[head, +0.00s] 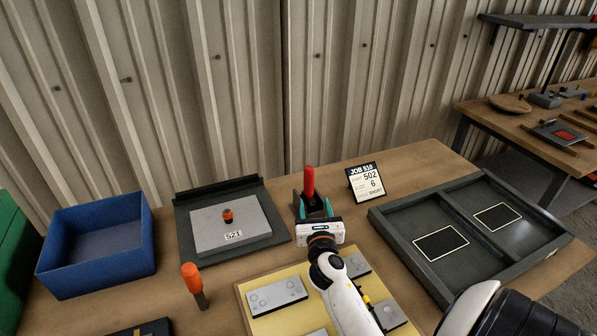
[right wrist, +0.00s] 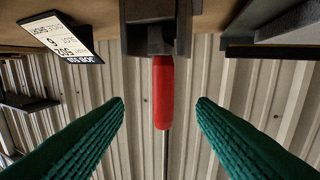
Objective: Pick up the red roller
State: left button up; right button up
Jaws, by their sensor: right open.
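The red roller (head: 309,182) stands upright in a dark holder (head: 297,208) at the back middle of the table. In the right wrist view, which shows the scene upside down, the red roller (right wrist: 164,92) sticks out of the dark holder (right wrist: 150,30). My right gripper (head: 313,208) is in front of it. Its green fingers (right wrist: 160,103) are open, one on each side of the roller, with a visible gap on both sides. How far the fingertips reach in depth is hard to tell. My left gripper is not in view.
A job card (head: 366,182) stands right of the holder. A grey tray (head: 385,228) with two compartments lies at right. A panel (head: 208,238) labelled 521, a blue bin (head: 95,272) and an orange-handled tool (head: 191,279) are at left. A yellow board (head: 262,326) with grey plates lies in front.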

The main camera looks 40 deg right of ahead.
aim_at(311, 186)
jog(key=x, duration=0.3)
jog(key=shift+w+r, duration=0.1)
jog(key=shift+r, duration=0.2)
jog(key=x, duration=0.3)
jog(key=shift+d+f+p, duration=0.15)
jog(key=shift+p, duration=0.15)
jog(key=shift+w+d, duration=0.25)
jog(key=shift+w, duration=0.35)
jog(key=x, duration=0.3)
jog(key=shift+w, duration=0.3)
jog(key=shift+w+d, duration=0.25)
jog(key=shift+w, duration=0.1)
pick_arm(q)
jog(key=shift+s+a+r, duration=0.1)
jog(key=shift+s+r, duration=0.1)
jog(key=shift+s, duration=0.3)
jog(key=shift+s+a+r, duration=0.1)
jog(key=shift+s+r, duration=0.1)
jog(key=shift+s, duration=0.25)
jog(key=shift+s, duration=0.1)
pick_arm(e)
jog(key=shift+s, duration=0.1)
jog(key=shift+c, duration=1.4)
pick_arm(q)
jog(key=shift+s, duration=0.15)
pick_arm(e)
jog(key=shift+r, duration=0.25)
grip_shut()
